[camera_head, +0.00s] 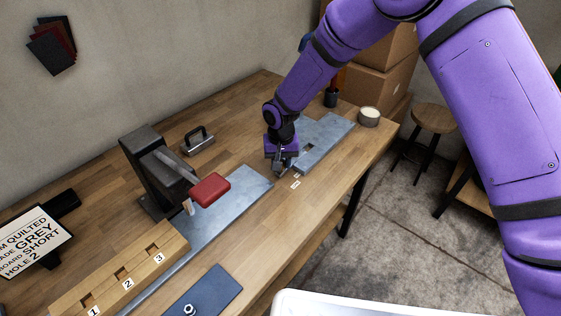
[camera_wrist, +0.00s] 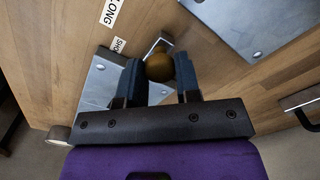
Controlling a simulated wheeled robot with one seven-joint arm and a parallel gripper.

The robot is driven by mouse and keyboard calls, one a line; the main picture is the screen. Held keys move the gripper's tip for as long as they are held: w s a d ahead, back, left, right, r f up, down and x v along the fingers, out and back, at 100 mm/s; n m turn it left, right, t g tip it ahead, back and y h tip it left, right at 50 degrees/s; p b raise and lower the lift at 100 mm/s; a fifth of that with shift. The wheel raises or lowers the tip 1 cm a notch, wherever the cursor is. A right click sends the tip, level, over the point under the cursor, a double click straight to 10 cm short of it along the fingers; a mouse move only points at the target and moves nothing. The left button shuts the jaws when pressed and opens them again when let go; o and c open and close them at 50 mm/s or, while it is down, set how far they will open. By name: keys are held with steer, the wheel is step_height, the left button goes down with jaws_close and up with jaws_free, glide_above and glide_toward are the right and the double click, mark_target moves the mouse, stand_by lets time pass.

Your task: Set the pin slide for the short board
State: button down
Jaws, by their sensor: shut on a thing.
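My gripper (camera_head: 283,168) is down at the near left end of the right-hand metal plate (camera_head: 336,127). In the wrist view its dark fingers (camera_wrist: 159,80) are shut on a round brown knob (camera_wrist: 159,66). A small bright metal piece (camera_wrist: 158,44) shows beside the knob, probably part of the pin slide. The knob is near a label reading "SHO" (camera_wrist: 118,46), its end hidden; a "LONG" label (camera_wrist: 110,11) lies farther up the picture. In the head view the fingers hide the knob.
A dark press with a red handle (camera_head: 210,190) stands left of my gripper. A wooden block numbered 1 to 3 (camera_head: 120,270) and a dark blue plate (camera_head: 204,291) are nearer. A dark-handled object (camera_head: 197,141) lies behind the press. A round tin (camera_head: 369,116) stands at the right edge.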

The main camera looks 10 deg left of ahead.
steer(key=w+d, duration=0.1)
steer(key=w, duration=0.1)
steer(key=w+d, duration=0.1)
steer(key=shift+w+d+r, duration=0.1)
steer(key=shift+w, duration=0.3)
steer(key=c, duration=0.8)
jaws_free()
steer(key=shift+w, duration=0.1)
step_height(320, 180, up, 11)
